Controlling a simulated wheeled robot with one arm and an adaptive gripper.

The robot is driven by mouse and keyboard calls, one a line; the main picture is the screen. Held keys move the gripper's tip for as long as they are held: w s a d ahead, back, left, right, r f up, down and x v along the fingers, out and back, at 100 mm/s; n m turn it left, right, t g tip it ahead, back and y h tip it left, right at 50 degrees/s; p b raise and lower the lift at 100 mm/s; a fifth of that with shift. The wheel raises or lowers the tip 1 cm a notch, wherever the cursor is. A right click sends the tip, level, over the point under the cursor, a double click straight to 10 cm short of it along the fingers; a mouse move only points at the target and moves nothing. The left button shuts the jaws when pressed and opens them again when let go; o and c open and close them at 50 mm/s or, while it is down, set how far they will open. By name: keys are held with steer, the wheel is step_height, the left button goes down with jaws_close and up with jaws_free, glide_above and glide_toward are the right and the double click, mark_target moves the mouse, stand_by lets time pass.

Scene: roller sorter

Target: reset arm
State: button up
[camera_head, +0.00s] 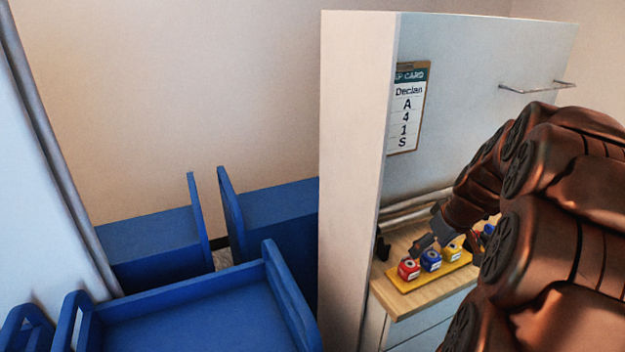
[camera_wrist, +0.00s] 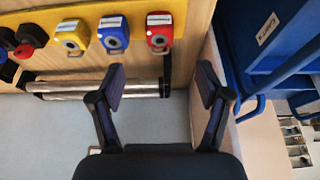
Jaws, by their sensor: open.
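My gripper (camera_wrist: 161,82) is open and empty, with a clear gap between its two dark fingers in the wrist view. In the head view my copper-coloured arm reaches into the workstation from the right, and my gripper (camera_head: 427,243) is close to the yellow board, partly hidden.
A wooden shelf (camera_head: 400,304) carries the board, with metal bars (camera_head: 420,205) behind. A card (camera_head: 408,108) reading "Declan A 4 1 S" hangs on the panel. A white side wall (camera_head: 352,150) separates this from several blue carts (camera_head: 200,315) at left.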

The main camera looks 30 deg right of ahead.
steer(key=s+a+g+y, duration=0.2)
steer(key=s+a+g, duration=0.15)
steer(key=a, duration=1.85)
steer(key=s+a+g+h, duration=0.1)
steer(key=s+a, duration=0.4)
steer(key=s, duration=0.2)
steer(key=s+a+f+g, duration=0.1)
steer(key=s+a, duration=0.4)
steer(key=s, duration=0.3)
steer(key=shift+s+f+g+h, duration=0.3)
steer(key=shift+g+h, duration=0.05)
steer(key=shift+h, duration=0.05)
steer(key=shift+c, duration=0.2)
